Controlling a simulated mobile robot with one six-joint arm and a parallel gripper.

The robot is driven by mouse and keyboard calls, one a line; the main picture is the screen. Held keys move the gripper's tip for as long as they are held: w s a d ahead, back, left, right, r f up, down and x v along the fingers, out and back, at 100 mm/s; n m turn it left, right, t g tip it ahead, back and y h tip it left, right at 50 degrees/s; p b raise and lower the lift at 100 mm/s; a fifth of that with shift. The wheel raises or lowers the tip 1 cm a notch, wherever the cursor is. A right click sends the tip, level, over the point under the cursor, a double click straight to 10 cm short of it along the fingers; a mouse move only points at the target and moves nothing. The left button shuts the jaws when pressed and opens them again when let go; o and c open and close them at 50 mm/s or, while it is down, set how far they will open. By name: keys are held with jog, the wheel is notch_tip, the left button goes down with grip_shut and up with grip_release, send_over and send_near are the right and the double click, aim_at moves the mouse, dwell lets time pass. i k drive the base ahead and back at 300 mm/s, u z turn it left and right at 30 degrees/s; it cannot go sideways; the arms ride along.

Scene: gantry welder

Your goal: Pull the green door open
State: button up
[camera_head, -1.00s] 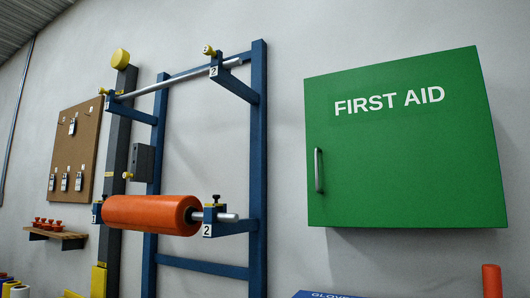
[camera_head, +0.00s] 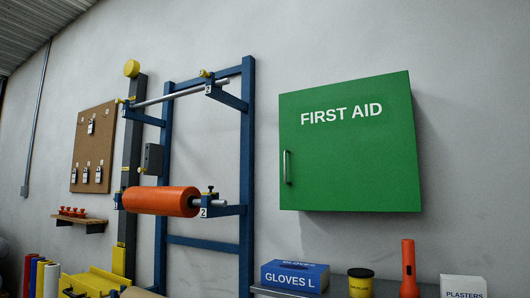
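The green door (camera_head: 350,155) is the front of a wall-mounted cabinet marked FIRST AID, right of the middle in the head view. It looks shut. A silver vertical bar handle (camera_head: 287,167) sits on its left edge, at about mid to lower height.
Below the cabinet, a shelf (camera_head: 268,292) holds a blue GLOVES L box (camera_head: 295,277), a yellow-and-black tub (camera_head: 360,283), an orange torch (camera_head: 409,268) and a white PLASTERS box (camera_head: 463,287). A blue rack (camera_head: 248,180) with an orange roll (camera_head: 160,201) stands left.

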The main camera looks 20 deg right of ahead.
aim_at(350, 146)
jog(key=z, duration=0.9)
jog(key=i, duration=1)
jog(key=u, duration=0.05)
jog(key=k, duration=1.15)
jog(key=i, duration=0.75)
jog(key=u, duration=0.5)
